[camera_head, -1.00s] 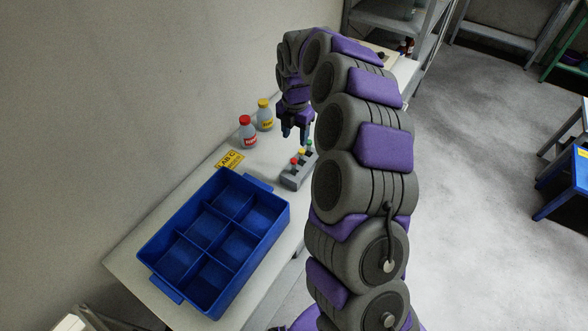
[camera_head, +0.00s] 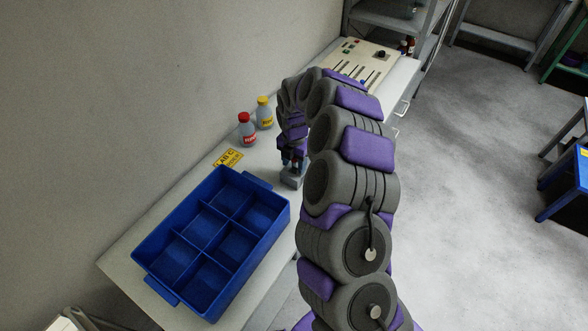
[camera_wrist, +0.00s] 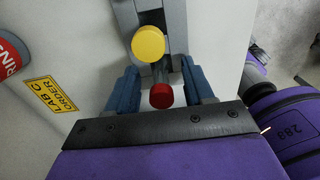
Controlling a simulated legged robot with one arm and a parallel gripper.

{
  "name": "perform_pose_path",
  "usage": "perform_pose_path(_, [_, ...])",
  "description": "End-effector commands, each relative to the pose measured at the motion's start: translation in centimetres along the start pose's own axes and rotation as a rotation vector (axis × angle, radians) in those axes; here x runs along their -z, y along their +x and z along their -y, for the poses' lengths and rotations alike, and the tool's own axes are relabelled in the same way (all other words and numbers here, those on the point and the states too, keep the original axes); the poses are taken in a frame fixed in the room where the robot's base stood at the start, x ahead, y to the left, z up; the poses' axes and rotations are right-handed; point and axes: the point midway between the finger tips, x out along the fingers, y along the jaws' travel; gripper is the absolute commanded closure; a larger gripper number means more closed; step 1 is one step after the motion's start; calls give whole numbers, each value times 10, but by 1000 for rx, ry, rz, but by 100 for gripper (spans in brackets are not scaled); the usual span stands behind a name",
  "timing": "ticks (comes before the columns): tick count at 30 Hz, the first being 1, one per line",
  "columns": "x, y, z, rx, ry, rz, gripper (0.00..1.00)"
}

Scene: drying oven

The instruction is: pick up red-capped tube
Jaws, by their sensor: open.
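The red-capped tube (camera_wrist: 160,95) shows in the wrist view with its round red cap between the two blue fingers of my gripper (camera_wrist: 158,90). The fingers are apart, with a gap on each side of the cap. A yellow-capped tube (camera_wrist: 148,43) stands just beyond it in the same grey rack (camera_wrist: 124,22). In the head view my gripper (camera_head: 291,164) is down over the rack (camera_head: 291,181). There the gripper and arm hide the tubes and most of the rack.
A blue six-compartment crate (camera_head: 184,205) stands left of the rack. A red-capped bottle (camera_head: 246,131) and a yellow-capped bottle (camera_head: 264,114) stand near the wall. A yellow label (camera_head: 229,158) lies between crate and bottles. A panel with switches (camera_head: 355,62) is at the far end.

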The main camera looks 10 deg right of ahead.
Motion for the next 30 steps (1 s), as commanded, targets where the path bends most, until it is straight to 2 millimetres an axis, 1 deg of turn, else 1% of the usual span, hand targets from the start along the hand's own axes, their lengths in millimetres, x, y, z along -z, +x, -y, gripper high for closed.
perform_pose_path(1, [0, 3, 0, 1, 0, 0, 48])
perform_pose_path(7, [0, 2, 0, 0, 0, 0, 49])
perform_pose_path(23, [0, 2, 0, 1, 0, -1, 100])
perform_pose_path(30, [0, 2, 0, 1, 0, -1, 100])
